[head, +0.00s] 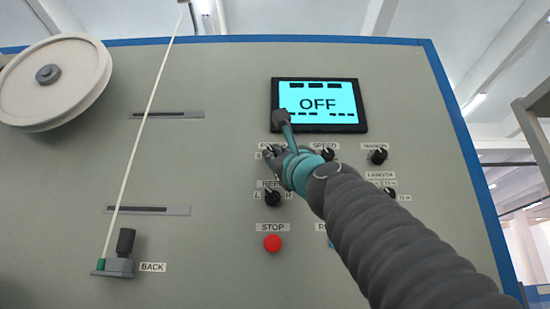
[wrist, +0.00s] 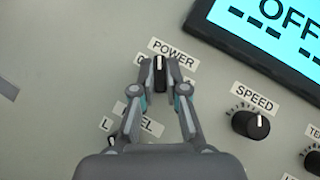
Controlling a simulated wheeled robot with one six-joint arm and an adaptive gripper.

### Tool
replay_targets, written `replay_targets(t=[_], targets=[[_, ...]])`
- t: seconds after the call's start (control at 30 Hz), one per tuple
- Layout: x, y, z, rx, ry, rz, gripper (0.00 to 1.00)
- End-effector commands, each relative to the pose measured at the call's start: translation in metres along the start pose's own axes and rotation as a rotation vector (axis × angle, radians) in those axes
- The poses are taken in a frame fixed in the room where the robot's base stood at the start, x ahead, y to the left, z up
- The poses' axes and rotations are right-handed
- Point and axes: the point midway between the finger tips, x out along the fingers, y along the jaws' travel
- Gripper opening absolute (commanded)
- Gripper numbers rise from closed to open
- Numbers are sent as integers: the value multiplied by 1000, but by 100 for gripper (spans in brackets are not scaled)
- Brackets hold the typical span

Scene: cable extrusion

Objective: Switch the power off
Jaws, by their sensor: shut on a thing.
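The power knob (wrist: 160,75) is a small dark knob with a white pointer line under the POWER label (wrist: 172,54). In the wrist view my gripper (wrist: 160,82) has its two fingertips closed on either side of it. The pointer line stands roughly along the fingers. The display (head: 317,103) above reads OFF in black on cyan, and part of it shows in the wrist view (wrist: 275,35). In the head view my gripper (head: 272,155) is at the panel just below the display, and it mostly hides the power knob and its label.
The speed knob (wrist: 250,124) is right of the power knob. The reel knob (head: 272,198) and red stop button (head: 272,243) are below. More knobs, such as one at upper right (head: 379,157), stand beside my arm. A lever (head: 125,242) and white spool (head: 55,82) are at left.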

Motion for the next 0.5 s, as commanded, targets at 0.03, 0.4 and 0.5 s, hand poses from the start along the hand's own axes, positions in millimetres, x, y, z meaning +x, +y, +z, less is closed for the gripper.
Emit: replay_targets(t=[0.03, 0.4, 0.5], targets=[[1, -4, 1, -26, 0, 20, 0], [1, -4, 2, -162, -1, 159, 0], [1, -4, 2, -180, -2, 177, 0]])
